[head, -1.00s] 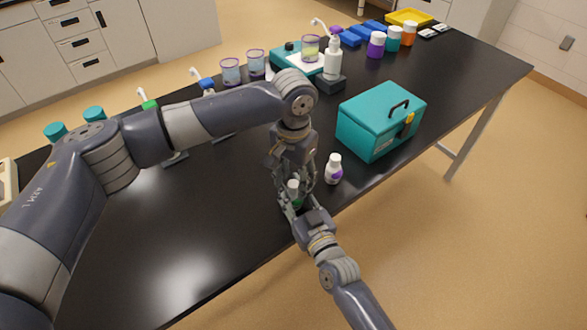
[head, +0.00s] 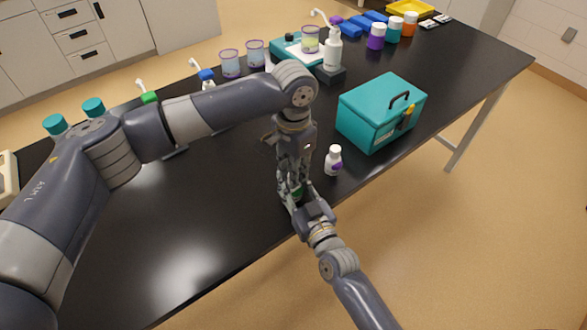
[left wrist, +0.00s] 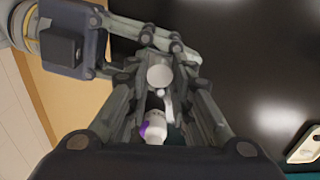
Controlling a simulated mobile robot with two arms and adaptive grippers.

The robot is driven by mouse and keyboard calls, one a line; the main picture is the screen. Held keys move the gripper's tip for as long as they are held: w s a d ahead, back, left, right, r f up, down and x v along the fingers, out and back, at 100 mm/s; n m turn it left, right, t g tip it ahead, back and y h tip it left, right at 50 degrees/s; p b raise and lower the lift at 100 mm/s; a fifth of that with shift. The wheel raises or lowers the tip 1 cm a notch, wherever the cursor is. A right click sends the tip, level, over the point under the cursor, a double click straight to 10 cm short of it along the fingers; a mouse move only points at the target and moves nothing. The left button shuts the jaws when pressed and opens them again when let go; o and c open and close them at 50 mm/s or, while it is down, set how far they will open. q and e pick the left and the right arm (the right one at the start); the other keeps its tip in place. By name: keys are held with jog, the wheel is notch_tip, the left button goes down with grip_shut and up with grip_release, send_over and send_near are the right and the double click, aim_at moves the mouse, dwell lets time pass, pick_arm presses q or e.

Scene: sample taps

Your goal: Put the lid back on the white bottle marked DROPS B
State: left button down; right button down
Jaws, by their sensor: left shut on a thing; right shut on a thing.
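A small bottle with a green band (head: 298,193) is in my right gripper (head: 299,198), near the bench's front edge. My left gripper (head: 291,185) points down just over it, shut on a round white lid (left wrist: 159,76), which shows between its fingers in the left wrist view. The fingers hide most of the bottle, and I cannot tell whether the lid touches its neck. A second small white bottle with a purple label (head: 333,161) stands upright and capped just to the right; it also shows in the left wrist view (left wrist: 154,131). No lettering is readable.
A teal box (head: 375,118) with a black handle stands right of the grippers. Pump bottles, beakers and several jars (head: 376,38) stand along the back of the black bench (head: 200,225). The front left of the bench is clear.

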pick_arm(q)
jog(key=shift+m, duration=0.8)
jog(key=c, duration=1.3)
grip_release()
jog(key=shift+c, duration=0.2)
notch_tip(320, 180, up, 12)
pick_arm(e)
jog(key=c, duration=1.1)
grip_release()
